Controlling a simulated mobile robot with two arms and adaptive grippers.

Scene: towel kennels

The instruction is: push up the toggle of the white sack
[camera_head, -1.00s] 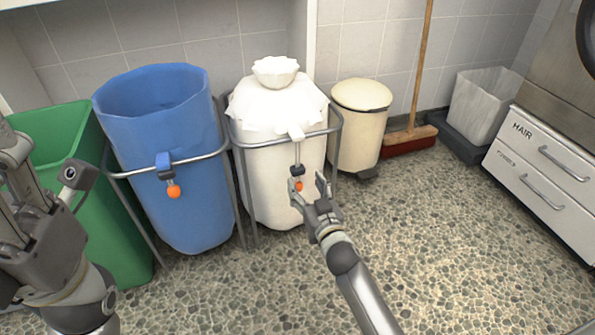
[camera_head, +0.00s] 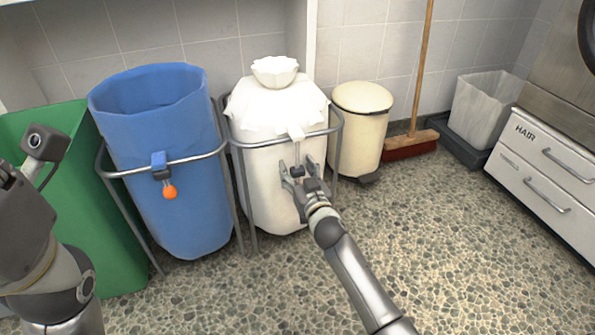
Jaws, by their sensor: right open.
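The white sack (camera_head: 262,180) hangs in a metal ring frame, its top gathered into a ruffled tuft. A white tab (camera_head: 296,132) sits at the front of the ring, with a cord running down from it. The dark toggle (camera_head: 297,172) on this cord shows between the fingers of my right gripper (camera_head: 296,165). The right gripper is open, with a finger on either side of the toggle; I cannot tell whether they touch it. The cord's orange end is hidden behind the gripper. My left arm is at the left edge, and its fingers are not clearly visible.
A blue sack (camera_head: 180,200) with an orange cord end (camera_head: 169,192) hangs open in the frame to the left. A green bin (camera_head: 80,200) stands further left. A cream pedal bin (camera_head: 358,130) and a broom (camera_head: 410,145) stand right. The floor at front right is clear.

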